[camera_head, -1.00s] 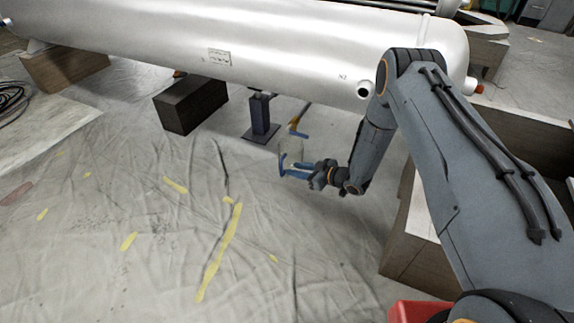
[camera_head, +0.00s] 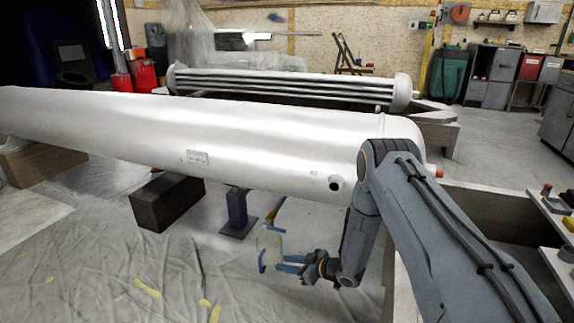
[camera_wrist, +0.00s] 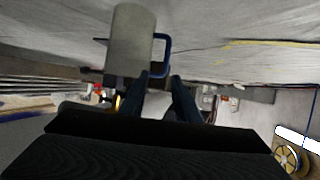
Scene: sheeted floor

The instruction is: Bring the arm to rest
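My gripper (camera_head: 282,263) is at the end of the lowered arm, in front of the silver tank. Its two blue fingers point left. In the head view this pale, see-through-looking piece (camera_head: 270,240) shows left of the fingers.
The long silver tank (camera_head: 120,125) lies across the scene on a dark block (camera_head: 165,203) and a blue-grey post (camera_head: 237,212). A wooden crate edge (camera_head: 480,200) is at the right. Wrinkled sheeting (camera_head: 110,270) leaves free floor at the front left.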

